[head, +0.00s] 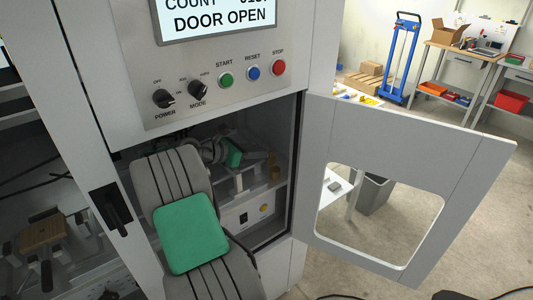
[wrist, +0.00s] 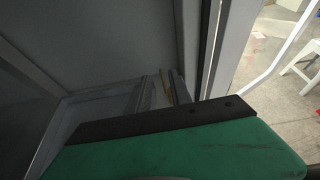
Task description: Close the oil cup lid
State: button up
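Inside the open cabinet in the head view, a small brass-brown fitting (head: 274,168) stands at the right of the shelf. It may be the oil cup, but it is too small to tell its lid apart or see how far open it is. My arm reaches into the cabinet, and my gripper (head: 235,155), grey and green, is just left of the fitting and apparently apart from it. Its fingertips are not clear. In the wrist view, a green part with a dark strip fills the foreground, and a thin yellowish thing (wrist: 171,82) shows beyond it.
The cabinet door (head: 470,165), with a window opening, stands swung out to the right. The control panel (head: 215,65) above reads DOOR OPEN. Grey cabinet walls surround my wrist closely. A grey bin (head: 374,194) and a blue hand truck (head: 400,60) stand farther off.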

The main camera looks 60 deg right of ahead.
aim_at(271, 158)
jog(key=x, duration=0.7)
jog(key=shift+w, duration=0.1)
grip_shut()
jog(key=shift+a, duration=0.1)
dwell(1.0)
